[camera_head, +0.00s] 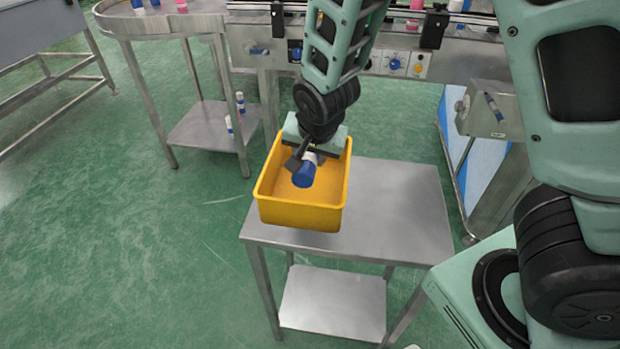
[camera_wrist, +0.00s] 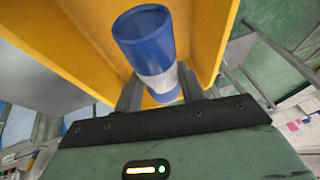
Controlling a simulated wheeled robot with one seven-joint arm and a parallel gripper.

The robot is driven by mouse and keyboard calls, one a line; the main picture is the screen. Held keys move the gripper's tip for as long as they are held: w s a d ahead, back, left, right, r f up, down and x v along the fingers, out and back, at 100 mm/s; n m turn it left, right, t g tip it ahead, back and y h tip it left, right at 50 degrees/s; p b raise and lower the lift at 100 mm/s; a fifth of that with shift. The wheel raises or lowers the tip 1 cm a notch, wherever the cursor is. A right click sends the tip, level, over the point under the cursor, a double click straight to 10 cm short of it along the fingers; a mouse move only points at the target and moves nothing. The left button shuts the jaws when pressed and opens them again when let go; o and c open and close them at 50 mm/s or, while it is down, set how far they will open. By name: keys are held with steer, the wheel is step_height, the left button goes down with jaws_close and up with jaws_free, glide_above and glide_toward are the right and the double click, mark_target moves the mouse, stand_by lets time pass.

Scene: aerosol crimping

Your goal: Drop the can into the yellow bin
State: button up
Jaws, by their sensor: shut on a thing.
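A blue can with a white band (camera_head: 304,175) is held in my gripper (camera_head: 307,157), over the inside of the yellow bin (camera_head: 300,216). In the wrist view the can (camera_wrist: 148,42) sits between the two fingers of my gripper (camera_wrist: 155,92), which are shut on it. Yellow bin walls (camera_wrist: 60,42) show behind and beside the can in that view. The bin stands on the left part of a small metal table (camera_head: 400,205). I cannot tell how far the can is above the bin floor. The gripper body hides the bin's far part.
The table's right side is clear. A conveyor machine (camera_head: 400,65) with knobs stands behind. A round-edged metal table (camera_head: 165,27) is at the back left, with two small bottles (camera_head: 240,103) on its lower shelf. A blue panel (camera_head: 455,130) stands at the right.

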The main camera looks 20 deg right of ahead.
mark_target(313, 165)
steer(key=shift+f+b, duration=0.35)
steer(key=shift+f, duration=3.05)
steer(key=shift+f, duration=0.2)
steer(key=o, duration=1)
steer(key=shift+c, duration=0.2)
steer(key=shift+r, duration=0.1)
steer(key=p+v, duration=0.3)
steer(key=v, duration=0.9)
steer(key=s+a+r+n+g, duration=0.2)
steer(key=s+a+r+n, duration=0.1)
steer(key=s+n, duration=0.4)
steer(key=s+a+r+n+g+y, duration=0.1)
steer(key=s+a+r+n+g, duration=0.2)
steer(key=s+n, duration=0.4)
steer(key=s+a+r, duration=0.1)
steer(key=s+r, duration=0.1)
steer(key=s, duration=0.3)
steer(key=shift+n, duration=0.4)
